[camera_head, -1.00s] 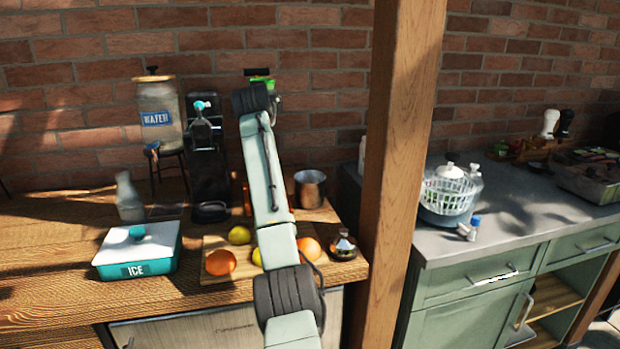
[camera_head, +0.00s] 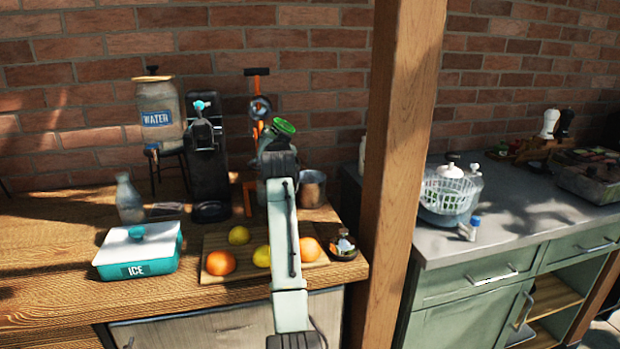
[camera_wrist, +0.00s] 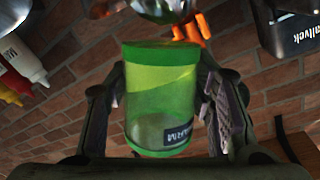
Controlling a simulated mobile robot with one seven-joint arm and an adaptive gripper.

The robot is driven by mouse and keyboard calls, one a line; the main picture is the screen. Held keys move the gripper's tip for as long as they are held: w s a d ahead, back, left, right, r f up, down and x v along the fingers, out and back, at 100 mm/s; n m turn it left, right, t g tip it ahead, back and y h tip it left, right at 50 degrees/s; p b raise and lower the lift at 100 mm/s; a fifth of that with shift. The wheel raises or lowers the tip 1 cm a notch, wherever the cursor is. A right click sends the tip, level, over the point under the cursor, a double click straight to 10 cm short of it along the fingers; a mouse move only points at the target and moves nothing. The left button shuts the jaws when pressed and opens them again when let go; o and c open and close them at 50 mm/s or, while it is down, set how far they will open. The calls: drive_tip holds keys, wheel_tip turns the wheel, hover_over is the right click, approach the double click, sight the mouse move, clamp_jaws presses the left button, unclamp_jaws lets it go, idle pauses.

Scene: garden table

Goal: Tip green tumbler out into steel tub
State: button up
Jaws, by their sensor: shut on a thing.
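The green tumbler (camera_wrist: 160,95) is clear green with a dark label and sits between the two fingers of my gripper (camera_wrist: 162,100), which are shut on its sides. In the head view the tumbler (camera_head: 284,127) shows its green rim above the end of my arm, tilted. My gripper (camera_head: 277,150) is mostly hidden by my own wrist there. The steel tub (camera_head: 311,189) stands on the wooden counter, just right of and below the held tumbler; my arm covers part of its left side.
An orange press (camera_head: 258,110) stands behind my gripper, beside a black soda machine (camera_head: 208,165). A cutting board (camera_head: 215,243) with oranges and lemons lies in front. A small round bottle (camera_head: 344,247) is right of it. A wooden post (camera_head: 398,150) rises on the right.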

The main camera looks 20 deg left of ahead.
drive_tip(key=shift+w+d+f+m, duration=0.15)
drive_tip(key=shift+d+f+m, duration=0.25)
drive_tip(key=shift+m, duration=0.2)
drive_tip(key=shift+f+m+y, duration=0.15)
drive_tip(key=shift+m+y, duration=0.15)
drive_tip(key=shift+m, duration=0.3)
drive_tip(key=shift+r+m+t, duration=0.25)
drive_tip(key=shift+r+m, duration=0.15)
drive_tip(key=shift+m, duration=0.45)
drive_tip(key=shift+r+m+t, duration=0.25)
drive_tip(key=shift+r+m, duration=0.1)
drive_tip(key=shift+m, duration=0.5)
drive_tip(key=shift+r, duration=0.1)
drive_tip(key=shift+d+f+m+b, duration=0.1)
drive_tip(key=shift+f+m+b, duration=0.25)
drive_tip(key=shift+m+b, duration=0.6)
drive_tip(key=shift+w+d+f+m+t+b, duration=0.15)
drive_tip(key=shift+d+m+b, duration=0.25)
drive_tip(key=shift+m, duration=0.1)
drive_tip(key=shift+w+d+f+m+t+b, duration=0.1)
drive_tip(key=shift+d+f+m+t+b, duration=0.05)
drive_tip(key=shift+d+m+b, duration=0.25)
drive_tip(key=shift+a+f+m, duration=0.1)
drive_tip(key=shift+a+m, duration=0.25)
drive_tip(key=shift+a, duration=0.05)
drive_tip(key=shift+a+f+m, duration=0.15)
drive_tip(key=shift+m, duration=0.25)
